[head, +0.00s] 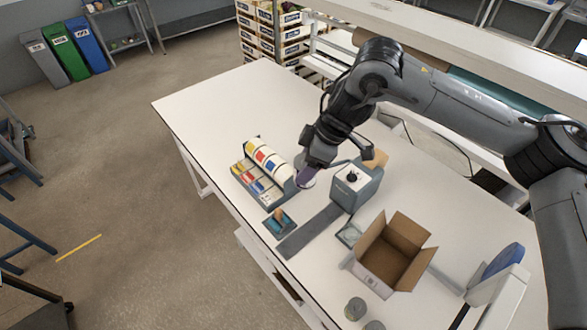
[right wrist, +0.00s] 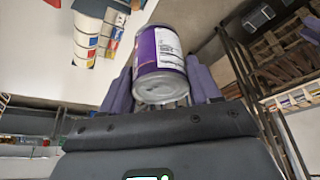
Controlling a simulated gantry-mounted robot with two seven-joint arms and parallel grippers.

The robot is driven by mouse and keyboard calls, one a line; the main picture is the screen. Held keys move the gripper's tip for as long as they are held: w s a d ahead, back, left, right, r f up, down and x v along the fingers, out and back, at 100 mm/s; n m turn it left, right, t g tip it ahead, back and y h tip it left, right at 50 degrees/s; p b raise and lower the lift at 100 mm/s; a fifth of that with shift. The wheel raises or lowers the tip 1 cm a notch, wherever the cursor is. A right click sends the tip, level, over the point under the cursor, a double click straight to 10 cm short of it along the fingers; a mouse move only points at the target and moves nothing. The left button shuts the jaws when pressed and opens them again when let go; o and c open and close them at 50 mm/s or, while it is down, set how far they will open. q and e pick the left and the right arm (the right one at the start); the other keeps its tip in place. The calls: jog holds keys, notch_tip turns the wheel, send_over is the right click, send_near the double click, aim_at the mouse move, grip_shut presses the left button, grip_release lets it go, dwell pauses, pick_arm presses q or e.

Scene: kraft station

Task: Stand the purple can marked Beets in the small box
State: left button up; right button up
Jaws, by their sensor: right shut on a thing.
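The purple can (right wrist: 160,50) shows large in the right wrist view, with a purple and white label and metal rims; I cannot read its name. My right gripper (right wrist: 163,84) is shut on it, one finger on each side. In the head view, the can (head: 306,177) is mostly hidden under my right gripper (head: 313,166), over the table beside the roll rack. The small box (head: 371,267) is an open brown carton with its flaps up, standing to the lower right of the gripper. My left gripper is not in view.
A grey-blue dispenser (head: 356,186) stands between the gripper and the box. A rack of coloured labels (head: 267,162) is to the left, with a small blue tray (head: 280,223) below it. Cans (head: 355,308) stand near the front edge. The far left tabletop is clear.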

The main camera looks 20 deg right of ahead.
jog(key=s+d+f+m+p, duration=0.1)
jog(key=s+d+f+p, duration=0.3)
jog(key=d, duration=0.6)
jog(key=s+d+f+m+p, duration=0.2)
jog(key=s+d+f, duration=0.45)
jog(key=d, duration=0.25)
jog(key=s+d+f+p, duration=0.2)
jog(key=s+f, duration=0.3)
jog(key=s, duration=0.3)
jog(key=shift+t+h, duration=0.3)
jog(key=shift+t, duration=0.1)
jog(key=shift+s+f+b, duration=0.15)
jog(key=shift+f+b, duration=7.75)
jog(key=shift+f, duration=1.25)
jog(key=shift+f, duration=0.1)
